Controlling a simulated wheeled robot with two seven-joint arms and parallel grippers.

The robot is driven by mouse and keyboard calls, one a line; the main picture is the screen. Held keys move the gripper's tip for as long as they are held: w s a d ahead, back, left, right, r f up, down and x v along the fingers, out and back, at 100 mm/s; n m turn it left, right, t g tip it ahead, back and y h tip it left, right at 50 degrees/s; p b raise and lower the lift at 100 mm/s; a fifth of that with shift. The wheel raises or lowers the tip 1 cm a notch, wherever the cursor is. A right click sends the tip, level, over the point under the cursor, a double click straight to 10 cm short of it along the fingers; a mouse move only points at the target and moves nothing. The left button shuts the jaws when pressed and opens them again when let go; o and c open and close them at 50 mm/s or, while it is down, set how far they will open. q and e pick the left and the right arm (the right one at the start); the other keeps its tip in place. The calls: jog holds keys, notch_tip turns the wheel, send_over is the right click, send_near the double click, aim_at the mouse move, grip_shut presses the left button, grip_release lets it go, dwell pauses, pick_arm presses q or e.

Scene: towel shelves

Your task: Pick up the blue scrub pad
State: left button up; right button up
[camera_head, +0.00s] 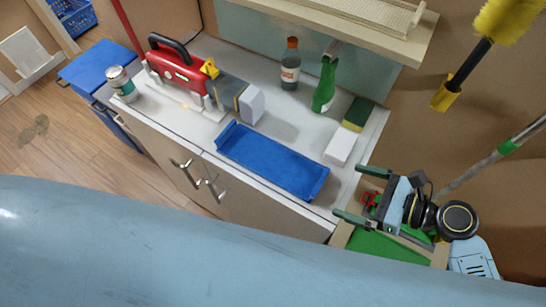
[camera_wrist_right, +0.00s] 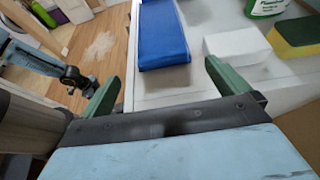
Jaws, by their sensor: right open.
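A slate-blue block (camera_head: 228,92) stands beside a white block (camera_head: 252,104) on the white counter; I cannot tell whether it is the scrub pad. A bright blue, tray-like piece (camera_head: 272,160) lies flat at the counter's front; it also shows in the right wrist view (camera_wrist_right: 163,35). My right gripper (camera_head: 362,194) is open and empty, right of the blue piece at the counter's right end. In the wrist view its green fingers (camera_wrist_right: 160,75) point towards the counter, apart from everything. My left gripper seems to show small at that view's left (camera_wrist_right: 74,78); its jaws are unclear.
A white block (camera_head: 341,147) and a yellow-green sponge (camera_head: 357,113) lie near the counter's right end. A shelf (camera_head: 380,30) overhangs the back.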

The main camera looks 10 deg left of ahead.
aim_at(323, 181)
jog(key=x, duration=0.8)
jog(key=shift+a, duration=0.1)
jog(key=b+x, duration=0.1)
jog(key=x, duration=0.4)
jog(key=shift+w+f, duration=0.1)
jog(key=shift+c, duration=0.4)
jog(key=c, duration=0.5)
jog(key=shift+c, duration=0.2)
